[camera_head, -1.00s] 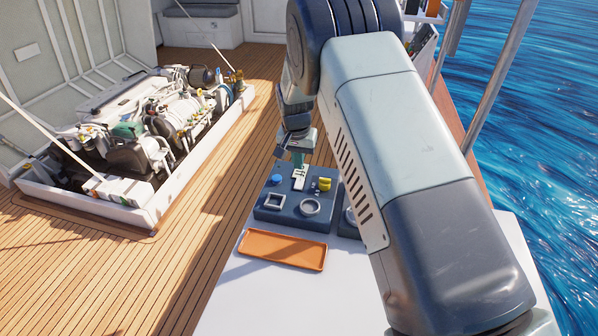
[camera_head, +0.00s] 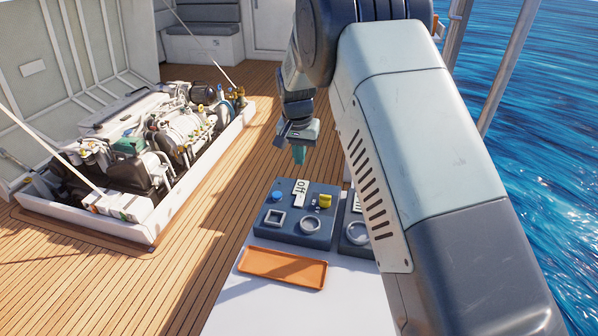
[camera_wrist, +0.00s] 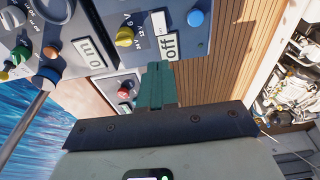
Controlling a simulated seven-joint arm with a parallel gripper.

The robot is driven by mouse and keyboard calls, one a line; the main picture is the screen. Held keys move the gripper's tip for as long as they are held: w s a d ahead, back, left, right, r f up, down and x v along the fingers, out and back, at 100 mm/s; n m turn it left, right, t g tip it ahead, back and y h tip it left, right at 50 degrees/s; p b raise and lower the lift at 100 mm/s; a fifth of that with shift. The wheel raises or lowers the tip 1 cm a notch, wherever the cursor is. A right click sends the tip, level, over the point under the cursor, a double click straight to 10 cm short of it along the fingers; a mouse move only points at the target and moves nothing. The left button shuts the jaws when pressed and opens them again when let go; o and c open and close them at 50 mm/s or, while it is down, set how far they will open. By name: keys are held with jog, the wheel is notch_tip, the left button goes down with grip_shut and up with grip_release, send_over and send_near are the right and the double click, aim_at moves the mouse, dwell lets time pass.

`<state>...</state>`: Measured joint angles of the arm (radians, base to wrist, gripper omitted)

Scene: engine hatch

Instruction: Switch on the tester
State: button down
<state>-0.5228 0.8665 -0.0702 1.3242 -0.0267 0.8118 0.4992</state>
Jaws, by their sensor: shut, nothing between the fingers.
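The tester is a blue-grey box (camera_head: 284,234) on the white bench top. It has a blue button (camera_head: 277,196), a white label reading "off" (camera_head: 301,189), a yellow knob (camera_head: 325,201), a square frame and a round ring. In the wrist view, the "off" label (camera_wrist: 168,44) lies just beyond my fingertips, with the yellow knob (camera_wrist: 124,37) to its left and the blue button (camera_wrist: 195,18) to its right. My gripper (camera_head: 299,156) has teal fingers, shut and empty, above and behind the box. The fingers (camera_wrist: 154,68) appear apart from the panel.
A second similar box (camera_head: 354,232) stands to the right, partly hidden by my arm. An orange tray (camera_head: 283,268) lies in front. In the wrist view, another unit carries a red knob (camera_wrist: 123,92). The open engine hatch (camera_head: 150,232) is at left.

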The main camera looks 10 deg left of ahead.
send_near(301, 196)
jog(key=f, duration=0.3)
jog(key=w+f, duration=0.1)
jog(key=f, duration=0.1)
jog(key=shift+f, duration=0.9)
jog(key=shift+w, duration=0.1)
jog(key=shift+w+f, duration=0.1)
jog(key=shift+f, duration=0.1)
jog(key=shift+s+r, duration=0.15)
jog(key=shift+s, duration=0.7)
